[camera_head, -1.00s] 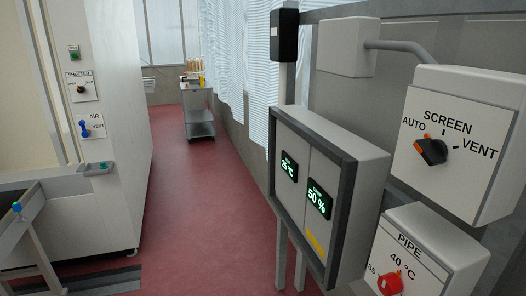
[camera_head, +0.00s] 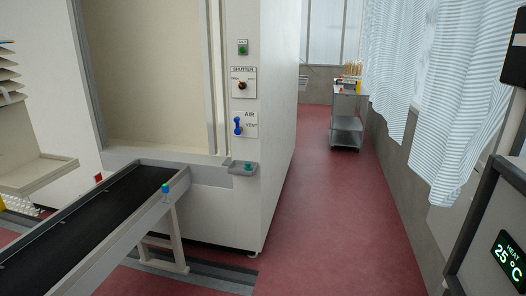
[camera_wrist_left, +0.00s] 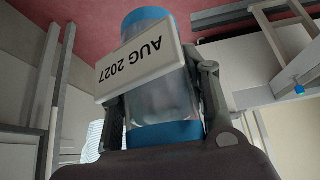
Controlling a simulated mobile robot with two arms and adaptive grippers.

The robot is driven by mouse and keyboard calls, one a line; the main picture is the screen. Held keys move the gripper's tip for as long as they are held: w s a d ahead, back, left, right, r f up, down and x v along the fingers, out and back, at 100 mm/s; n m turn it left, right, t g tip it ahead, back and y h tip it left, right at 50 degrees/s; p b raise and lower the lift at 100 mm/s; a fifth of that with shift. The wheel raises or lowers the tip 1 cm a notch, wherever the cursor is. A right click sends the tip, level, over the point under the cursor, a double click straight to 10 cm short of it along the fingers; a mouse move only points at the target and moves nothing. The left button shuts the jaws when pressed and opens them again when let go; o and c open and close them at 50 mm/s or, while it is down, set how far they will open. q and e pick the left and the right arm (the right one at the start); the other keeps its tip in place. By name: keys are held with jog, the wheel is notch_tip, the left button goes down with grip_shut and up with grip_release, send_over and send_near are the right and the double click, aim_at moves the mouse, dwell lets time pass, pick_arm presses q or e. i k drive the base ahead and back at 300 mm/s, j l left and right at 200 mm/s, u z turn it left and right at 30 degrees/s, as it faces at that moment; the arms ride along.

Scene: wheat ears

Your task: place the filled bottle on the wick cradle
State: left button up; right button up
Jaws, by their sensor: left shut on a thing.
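My left gripper (camera_wrist_left: 168,100) shows only in the left wrist view. It is shut on a clear bottle (camera_wrist_left: 165,104) with blue ends and a white label reading "AUG 2027". The bottle looks partly filled with clear liquid, but the label hides much of it. Neither gripper shows in the head view. I cannot make out a wick cradle for certain in any view.
A black conveyor belt (camera_head: 95,222) leads to a large white cabinet (camera_head: 278,130) with knobs. A red-floored aisle (camera_head: 318,205) runs clear to a grey cart (camera_head: 346,118) carrying wheat ears (camera_head: 352,69). A panel (camera_head: 507,255) reading 25 °C stands at the right edge.

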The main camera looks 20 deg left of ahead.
aim_at(35, 172)
jog(key=i+u, duration=0.35)
jog(key=i, duration=0.2)
jog(key=i+l+u, duration=0.15)
jog(key=i+u, duration=0.25)
jog(key=i, duration=0.15)
jog(key=i+l+u, duration=0.1)
jog(key=i+u, duration=0.15)
jog(key=u, duration=0.15)
jog(key=i+l+u, duration=0.2)
jog(key=u, duration=0.25)
jog(key=i+l+u, duration=0.15)
jog(key=u, duration=0.25)
jog(key=i+l+u, duration=0.15)
jog(key=l+u, duration=0.55)
jog(key=u, duration=0.15)
jog(key=i+l+u, duration=0.1)
jog(key=l+u, duration=0.55)
jog(key=k+l+u, duration=0.1)
jog(key=l+u, duration=0.15)
jog(key=l, duration=0.2)
